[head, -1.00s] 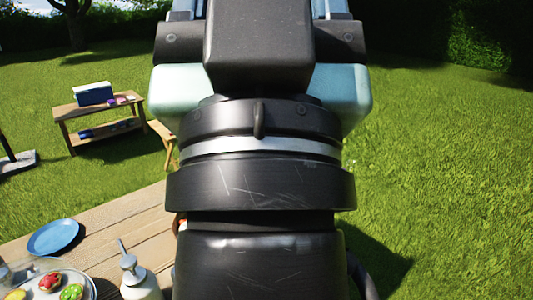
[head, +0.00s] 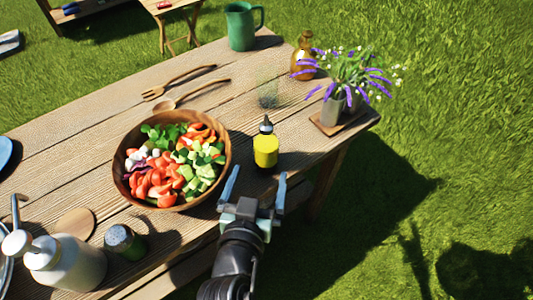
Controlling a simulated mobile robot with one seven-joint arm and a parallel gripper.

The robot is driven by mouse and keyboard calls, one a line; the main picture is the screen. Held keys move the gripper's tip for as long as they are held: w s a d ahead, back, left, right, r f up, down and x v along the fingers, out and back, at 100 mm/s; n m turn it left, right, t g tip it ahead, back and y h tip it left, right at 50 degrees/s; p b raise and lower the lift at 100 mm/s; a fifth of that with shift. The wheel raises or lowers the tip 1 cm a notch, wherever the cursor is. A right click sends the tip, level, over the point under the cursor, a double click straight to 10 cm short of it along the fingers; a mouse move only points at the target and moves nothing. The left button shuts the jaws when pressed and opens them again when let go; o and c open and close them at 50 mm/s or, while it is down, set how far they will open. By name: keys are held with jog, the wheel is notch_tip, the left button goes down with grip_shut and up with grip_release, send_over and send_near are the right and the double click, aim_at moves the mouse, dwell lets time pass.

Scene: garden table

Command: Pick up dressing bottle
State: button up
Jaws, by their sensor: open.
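The dressing bottle (head: 266,150) stands upright on the wooden table near its right front edge. It has a yellow body and a dark nozzle cap. My gripper (head: 256,186) is in front of the bottle and points toward it. Its two light blue fingers are spread apart, with nothing between them. The bottle is beyond the fingertips, and a gap shows between them. I cannot tell the exact height of the fingers over the table.
A wooden salad bowl (head: 219,183) stands close left of the bottle. A clear glass (head: 268,94) is behind it, with an amber bottle (head: 303,60) and a flower pot (head: 333,108) farther back right. A white pump bottle (head: 68,262) and dark jar (head: 124,241) stand front left.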

aim_at(269, 140)
jog(key=x, duration=1.2)
jog(key=shift+w+d+r+p, duration=0.15)
jog(key=shift+w+r+p, duration=0.1)
jog(key=shift+p, duration=0.15)
jog(key=shift+s, duration=0.1)
grip_shut()
